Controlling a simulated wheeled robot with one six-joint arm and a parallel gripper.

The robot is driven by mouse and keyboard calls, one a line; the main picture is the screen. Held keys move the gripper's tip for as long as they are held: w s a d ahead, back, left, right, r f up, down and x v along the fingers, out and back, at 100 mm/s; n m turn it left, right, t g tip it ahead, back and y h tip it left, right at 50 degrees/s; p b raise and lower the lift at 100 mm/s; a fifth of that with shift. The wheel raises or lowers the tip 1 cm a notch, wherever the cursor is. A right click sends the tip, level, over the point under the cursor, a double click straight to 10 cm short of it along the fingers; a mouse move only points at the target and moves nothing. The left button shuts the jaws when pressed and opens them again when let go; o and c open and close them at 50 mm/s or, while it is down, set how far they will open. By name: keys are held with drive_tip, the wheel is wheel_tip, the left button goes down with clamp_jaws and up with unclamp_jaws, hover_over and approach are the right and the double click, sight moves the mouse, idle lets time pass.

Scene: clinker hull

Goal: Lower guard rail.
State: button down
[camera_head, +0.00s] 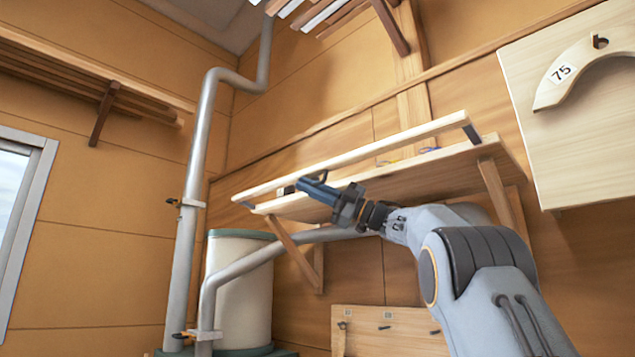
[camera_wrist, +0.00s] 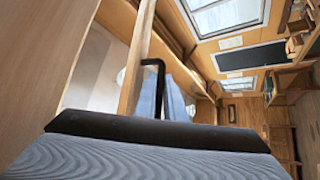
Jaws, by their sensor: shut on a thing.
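The guard rail (camera_head: 390,144) is a long pale wooden bar along the front of a wall shelf (camera_head: 440,172). It stands above the shelf board, carried at its right end by a dark bracket (camera_head: 471,133). My gripper (camera_head: 304,184) is at the left part of the rail, shut on it; the fingers hide the exact contact. In the wrist view the rail (camera_wrist: 136,62) runs up from behind the ribbed blue finger pad (camera_wrist: 150,158). A bent black bracket (camera_wrist: 155,80) shows beside it.
Wooden braces (camera_head: 497,190) hold the shelf from below. A grey pipe (camera_head: 250,262) and a pale cylindrical tank (camera_head: 245,280) stand below left. A board numbered 75 (camera_head: 575,130) hangs at right. Small blue and yellow items lie at the back of the shelf.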

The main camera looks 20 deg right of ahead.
drive_tip(key=shift+w+d+f+n+g+h, duration=0.1)
drive_tip(key=shift+d+f+n+g+h, duration=0.1)
drive_tip(key=shift+f+n+g, duration=0.2)
drive_tip(key=shift+w+d+f+n+g+h, duration=0.1)
drive_tip(key=shift+f+n+g+h, duration=0.15)
drive_tip(key=shift+n, duration=0.25)
drive_tip(key=shift+w+d+f, duration=0.15)
drive_tip(key=shift+d+f, duration=0.1)
drive_tip(key=shift+f, duration=0.2)
drive_tip(key=shift+w+d+f, duration=0.1)
drive_tip(key=shift+d+f, duration=0.1)
drive_tip(key=shift+f, duration=0.4)
drive_tip(key=c, duration=2.2)
unclamp_jaws()
drive_tip(key=shift+o, duration=0.4)
drive_tip(key=shift+d, duration=0.1)
drive_tip(key=b+v, duration=0.2)
drive_tip(key=v, duration=0.5)
drive_tip(key=shift+d+f+b, duration=0.2)
drive_tip(key=shift+d+b, duration=0.15)
drive_tip(key=shift+b, duration=0.05)
